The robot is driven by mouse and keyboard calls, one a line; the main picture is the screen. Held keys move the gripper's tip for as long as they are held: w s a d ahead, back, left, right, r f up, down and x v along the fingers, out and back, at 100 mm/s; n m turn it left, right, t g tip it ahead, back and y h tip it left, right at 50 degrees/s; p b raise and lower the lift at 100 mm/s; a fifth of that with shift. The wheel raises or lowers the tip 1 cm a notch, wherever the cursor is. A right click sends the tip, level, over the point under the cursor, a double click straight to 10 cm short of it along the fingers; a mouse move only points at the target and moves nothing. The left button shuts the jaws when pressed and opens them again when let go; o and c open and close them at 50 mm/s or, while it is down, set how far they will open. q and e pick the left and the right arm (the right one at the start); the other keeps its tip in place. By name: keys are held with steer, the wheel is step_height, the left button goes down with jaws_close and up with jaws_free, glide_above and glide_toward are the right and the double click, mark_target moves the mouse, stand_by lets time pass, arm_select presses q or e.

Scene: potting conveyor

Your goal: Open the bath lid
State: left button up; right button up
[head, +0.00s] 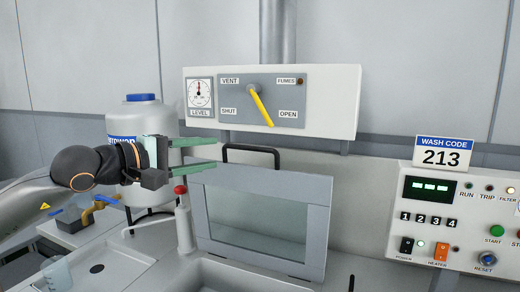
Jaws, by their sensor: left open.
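The bath lid (257,218) is a grey-framed panel with a see-through pane. It stands steeply raised, leaning back, behind the open basin (235,275). Its black bar handle (252,148) is along the top edge. My left gripper (213,153) is open, with its two green fingers pointing right toward the handle's left end. Nothing shows between the fingers, and I cannot tell whether they touch the handle or lid. My right gripper is out of view.
A red-knobbed post (183,215) stands left of the lid. A blue-capped white container (140,115) is behind my left arm. Above is a panel (340,100) with a yellow lever (262,106). A control box (400,220) stands at right.

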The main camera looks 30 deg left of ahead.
mark_target(248, 149)
arm_select(q)
steer(key=p+x, duration=0.7)
steer(key=x, duration=0.4)
steer(key=shift+w+d+r, duration=0.15)
steer(key=shift+d, duration=0.05)
steer(key=shift+w+d, duration=0.1)
steer(key=shift+w, duration=0.3)
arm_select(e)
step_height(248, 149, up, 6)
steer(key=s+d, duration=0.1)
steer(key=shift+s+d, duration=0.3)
arm_select(q)
jaws_close()
